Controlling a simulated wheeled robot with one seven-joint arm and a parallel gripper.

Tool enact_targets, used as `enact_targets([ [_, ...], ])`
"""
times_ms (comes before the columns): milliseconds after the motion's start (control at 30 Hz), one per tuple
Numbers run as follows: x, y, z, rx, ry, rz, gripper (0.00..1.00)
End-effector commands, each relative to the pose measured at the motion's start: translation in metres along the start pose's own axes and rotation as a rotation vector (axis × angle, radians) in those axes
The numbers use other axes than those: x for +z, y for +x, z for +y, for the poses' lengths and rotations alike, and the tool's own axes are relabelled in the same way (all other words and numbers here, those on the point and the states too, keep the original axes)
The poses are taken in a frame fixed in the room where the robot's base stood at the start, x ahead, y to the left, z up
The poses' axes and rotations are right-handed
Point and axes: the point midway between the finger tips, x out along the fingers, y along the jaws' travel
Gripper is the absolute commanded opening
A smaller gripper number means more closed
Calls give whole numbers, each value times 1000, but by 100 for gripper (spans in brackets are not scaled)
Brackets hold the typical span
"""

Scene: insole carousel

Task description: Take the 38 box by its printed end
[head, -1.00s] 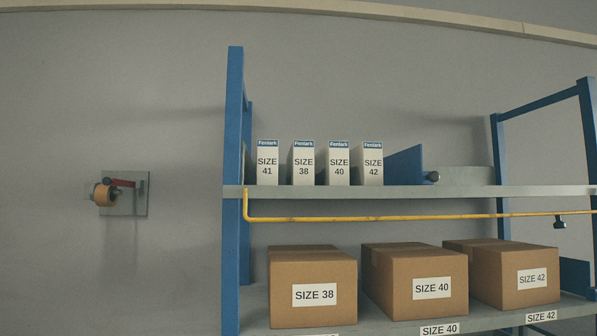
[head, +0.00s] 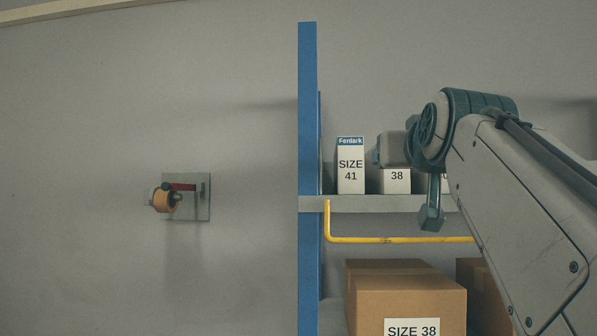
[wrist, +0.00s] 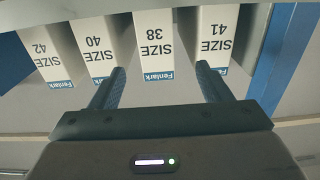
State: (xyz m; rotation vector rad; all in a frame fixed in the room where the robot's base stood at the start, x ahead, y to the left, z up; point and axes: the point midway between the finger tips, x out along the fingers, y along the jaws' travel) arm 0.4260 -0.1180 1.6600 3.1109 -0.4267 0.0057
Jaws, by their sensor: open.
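The size 38 box (wrist: 155,45) is white with a blue Fenlark band on its printed end. It appears upside down in the wrist view, between the size 40 box (wrist: 101,45) and the size 41 box (wrist: 215,40). My gripper (wrist: 161,68) is open and empty, its two fingers spread to either side of the 38 box's end. The left finger overlaps the edge of the 40 box in the picture, the right finger the 41 box. I see no contact. In the head view my arm hides most of the 38 box (head: 397,182); only its lower part shows.
The boxes stand on the upper grey shelf (head: 313,204) beside a blue upright (head: 308,150). A yellow rail (head: 390,240) runs below the shelf edge. A brown SIZE 38 carton (head: 410,295) sits lower down. A tape holder (head: 186,197) is on the wall.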

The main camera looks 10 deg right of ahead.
Motion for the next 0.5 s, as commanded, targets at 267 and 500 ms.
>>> enact_targets([
  [267,-1,54,7,14,1,-6,71],
  [500,0,80,6,10,0,-3,71],
])
